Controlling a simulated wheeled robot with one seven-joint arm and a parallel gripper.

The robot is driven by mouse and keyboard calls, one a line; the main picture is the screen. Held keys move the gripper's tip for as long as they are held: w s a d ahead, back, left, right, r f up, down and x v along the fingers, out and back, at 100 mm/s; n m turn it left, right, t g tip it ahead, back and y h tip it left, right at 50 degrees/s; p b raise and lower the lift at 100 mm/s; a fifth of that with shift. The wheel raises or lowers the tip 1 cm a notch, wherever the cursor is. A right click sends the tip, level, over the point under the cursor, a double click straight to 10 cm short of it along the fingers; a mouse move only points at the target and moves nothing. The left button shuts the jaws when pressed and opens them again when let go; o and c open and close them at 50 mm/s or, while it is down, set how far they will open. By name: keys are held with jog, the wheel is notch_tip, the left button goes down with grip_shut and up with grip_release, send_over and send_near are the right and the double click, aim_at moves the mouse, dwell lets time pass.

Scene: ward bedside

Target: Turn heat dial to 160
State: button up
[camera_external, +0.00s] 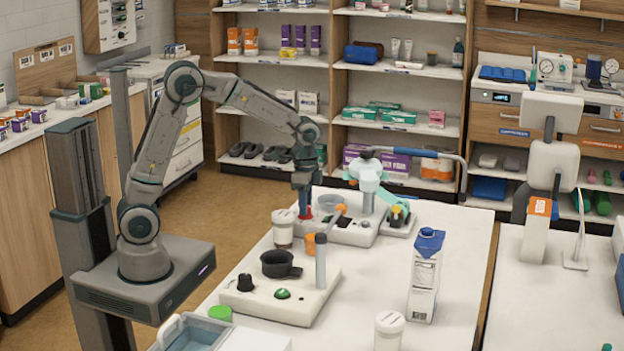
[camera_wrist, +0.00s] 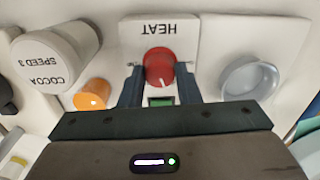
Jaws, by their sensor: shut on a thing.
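The heat dial (camera_wrist: 159,66) is a red knob with a white pointer line, on a white panel marked HEAT (camera_wrist: 165,30), which reads upside down in the wrist view. My gripper (camera_wrist: 160,80) has one finger on each side of the dial and is shut on it. In the external view my gripper (camera_external: 305,205) points straight down at the left end of the white appliance base (camera_external: 345,232). The pointer line points toward the bottom of the wrist view. No degree numbers are legible. A green display (camera_wrist: 161,101) is partly hidden below the dial by my gripper.
A jar labelled COCOA SPEED 3 (camera_wrist: 55,55) and an orange cup (camera_wrist: 92,94) stand close to my gripper. A clear bowl (camera_wrist: 250,78) sits on the other side. A black pan (camera_external: 280,264) and a carton (camera_external: 426,275) stand nearer the front of the table.

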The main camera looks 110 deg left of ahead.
jog(key=m, duration=0.4)
jog(key=shift+r+m+p, duration=0.1)
jog(key=shift+m+p, duration=0.2)
jog(key=m, duration=0.4)
jog(key=shift+m+p, duration=0.3)
jog(key=o, duration=1)
notch_tip(320, 180, up, 14)
jog(key=shift+f, duration=0.15)
